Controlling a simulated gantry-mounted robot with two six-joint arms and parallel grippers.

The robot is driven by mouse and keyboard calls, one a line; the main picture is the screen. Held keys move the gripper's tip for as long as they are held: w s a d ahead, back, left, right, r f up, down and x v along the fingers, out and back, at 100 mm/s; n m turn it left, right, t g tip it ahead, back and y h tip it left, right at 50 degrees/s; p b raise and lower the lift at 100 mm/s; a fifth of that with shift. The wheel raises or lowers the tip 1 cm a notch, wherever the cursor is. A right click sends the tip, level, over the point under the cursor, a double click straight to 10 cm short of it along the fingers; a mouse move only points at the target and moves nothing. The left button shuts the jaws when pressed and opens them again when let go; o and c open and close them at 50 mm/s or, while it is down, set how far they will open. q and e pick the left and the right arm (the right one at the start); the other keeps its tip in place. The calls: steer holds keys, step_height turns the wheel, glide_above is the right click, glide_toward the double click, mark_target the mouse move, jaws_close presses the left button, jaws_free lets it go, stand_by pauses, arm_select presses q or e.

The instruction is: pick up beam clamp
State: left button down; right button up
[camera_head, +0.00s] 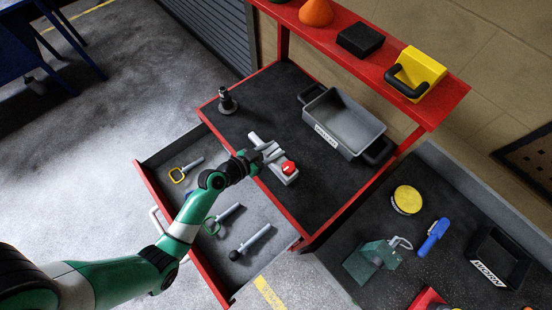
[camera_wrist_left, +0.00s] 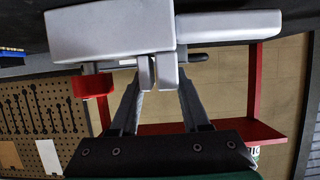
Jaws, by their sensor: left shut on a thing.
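The beam clamp is the light grey metal piece with a red knob (camera_head: 288,168) on the black top of the red trolley. My left gripper (camera_head: 264,156) reaches over it from the left and covers part of it. In the left wrist view, the beam clamp (camera_wrist_left: 110,33) fills the upper part, with its red knob at left. There the left gripper's fingertips (camera_wrist_left: 156,72) are close together on a narrow part of the clamp. I cannot tell whether the clamp touches the black mat. My right gripper is not in view.
A grey bin (camera_head: 345,122) stands behind the clamp, and a dark fitting (camera_head: 227,101) stands at the left of the top. Below is an open drawer (camera_head: 152,205) with several pins. A red shelf (camera_head: 440,88) overhangs the back. A dark bench (camera_head: 320,235) with tools lies at right.

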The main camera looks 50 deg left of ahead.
arm_select(q)
steer(key=shift+r, duration=0.15)
steer(key=shift+r, duration=0.1)
steer(key=shift+r, duration=0.25)
steer(key=r+p, duration=0.1)
steer(key=r, duration=0.2)
steer(key=shift+s+r, duration=0.1)
steer(key=shift+s, duration=0.1)
steer(key=w+d+r+p+v, duration=0.1)
steer(key=p+v, duration=0.5)
steer(key=v, duration=1)
steer(key=shift+r+p, duration=0.35)
steer(key=shift+r, duration=0.55)
steer(key=shift+w+d, duration=0.1)
steer(key=shift+d, duration=0.05)
